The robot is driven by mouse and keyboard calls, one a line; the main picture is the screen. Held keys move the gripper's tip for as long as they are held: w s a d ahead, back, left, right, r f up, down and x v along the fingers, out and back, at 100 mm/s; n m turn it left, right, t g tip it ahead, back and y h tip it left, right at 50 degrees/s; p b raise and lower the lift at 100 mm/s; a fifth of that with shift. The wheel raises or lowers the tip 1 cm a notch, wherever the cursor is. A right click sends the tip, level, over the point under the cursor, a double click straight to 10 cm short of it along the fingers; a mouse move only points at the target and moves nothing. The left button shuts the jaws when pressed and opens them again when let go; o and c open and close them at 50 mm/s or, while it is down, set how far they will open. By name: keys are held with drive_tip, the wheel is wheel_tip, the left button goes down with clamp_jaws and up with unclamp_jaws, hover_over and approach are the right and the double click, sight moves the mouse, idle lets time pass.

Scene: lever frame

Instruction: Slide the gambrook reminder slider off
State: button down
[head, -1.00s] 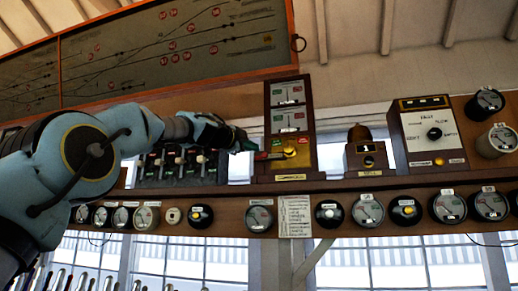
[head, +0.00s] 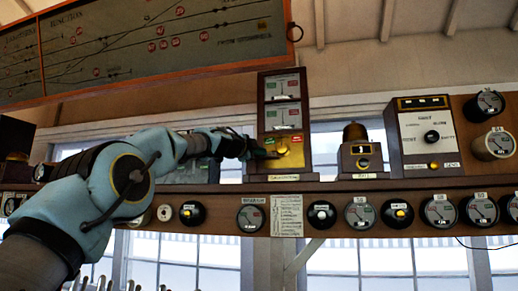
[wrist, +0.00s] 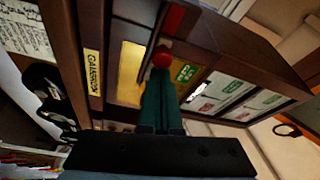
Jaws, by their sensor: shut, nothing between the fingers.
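The Gambrook instrument (head: 262,118) is a tall brown wooden case on the shelf, with a brass front plate low on it. Its GAMBROOK label (wrist: 93,73) shows in the wrist view. A small red knob (wrist: 162,56), apparently the reminder slider's, lies right at my fingertips, between a green label (wrist: 187,72) and a red one (wrist: 173,18). My gripper (wrist: 160,85) is shut, with its green fingers together and nothing between them. In the head view my gripper (head: 258,150) reaches the case's lower front from the left. Whether the tips touch the knob is unclear.
A bell unit (head: 362,158) and a wooden box with a white dial face (head: 428,135) stand to the right. Round gauges line the shelf front (head: 400,187). A framed track diagram (head: 140,45) hangs above my arm.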

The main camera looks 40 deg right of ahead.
drive_tip(key=shift+w, duration=0.1)
drive_tip(key=shift+w+a+b, duration=0.3)
drive_tip(key=shift+w+a, duration=0.2)
drive_tip(key=shift+w, duration=0.25)
drive_tip(key=shift+w+a+b, duration=0.25)
drive_tip(key=shift+w+a, duration=0.25)
drive_tip(key=shift+w, duration=0.25)
